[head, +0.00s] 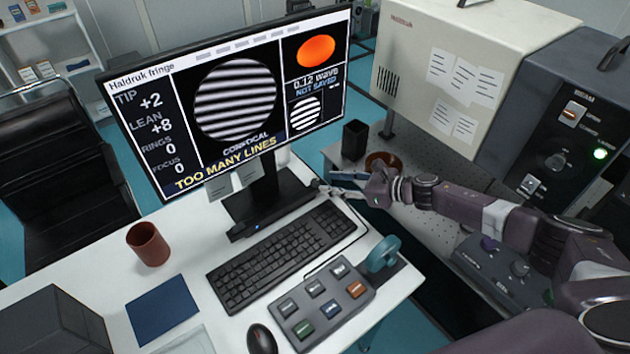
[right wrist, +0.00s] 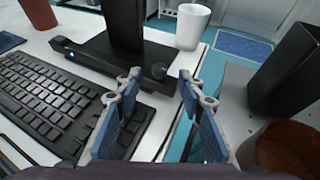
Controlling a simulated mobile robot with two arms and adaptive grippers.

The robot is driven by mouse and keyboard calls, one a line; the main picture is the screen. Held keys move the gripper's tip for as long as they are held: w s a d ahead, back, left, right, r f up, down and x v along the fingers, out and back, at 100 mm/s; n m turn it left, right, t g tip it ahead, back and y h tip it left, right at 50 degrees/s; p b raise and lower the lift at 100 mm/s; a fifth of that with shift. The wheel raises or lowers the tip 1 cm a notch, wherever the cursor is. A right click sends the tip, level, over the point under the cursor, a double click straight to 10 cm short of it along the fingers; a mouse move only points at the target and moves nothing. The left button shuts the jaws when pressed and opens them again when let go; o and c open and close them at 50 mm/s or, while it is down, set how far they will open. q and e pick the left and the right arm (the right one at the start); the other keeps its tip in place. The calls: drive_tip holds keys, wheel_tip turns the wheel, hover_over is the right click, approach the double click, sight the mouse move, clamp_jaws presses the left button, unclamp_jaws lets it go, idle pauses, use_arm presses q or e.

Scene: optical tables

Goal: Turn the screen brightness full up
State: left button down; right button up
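The screen (head: 225,100) stands on the white desk, lit, showing striped fringes and "TOO MANY LINES". A black bar (head: 265,222) with a blue light lies at the foot of its stand. In the right wrist view a small dark round knob (right wrist: 158,71) sits at the bar's right end; its marking cannot be read. My right gripper (head: 325,188) is at that end of the bar. In the right wrist view my right gripper (right wrist: 160,88) is open, with the knob ahead between its fingertips and nothing held. My left gripper is not in view.
The keyboard (head: 280,258) lies just in front of the bar. A button box (head: 325,300) and a mouse (head: 262,338) are nearer. A white cup (right wrist: 192,25) stands behind the knob. A black holder (head: 354,140) and a brown pot (head: 381,160) stand on the optical table at right.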

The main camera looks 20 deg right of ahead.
sight(316, 181)
drive_tip(key=shift+x, duration=2.95)
drive_tip(key=shift+c, duration=0.6)
clamp_jaws()
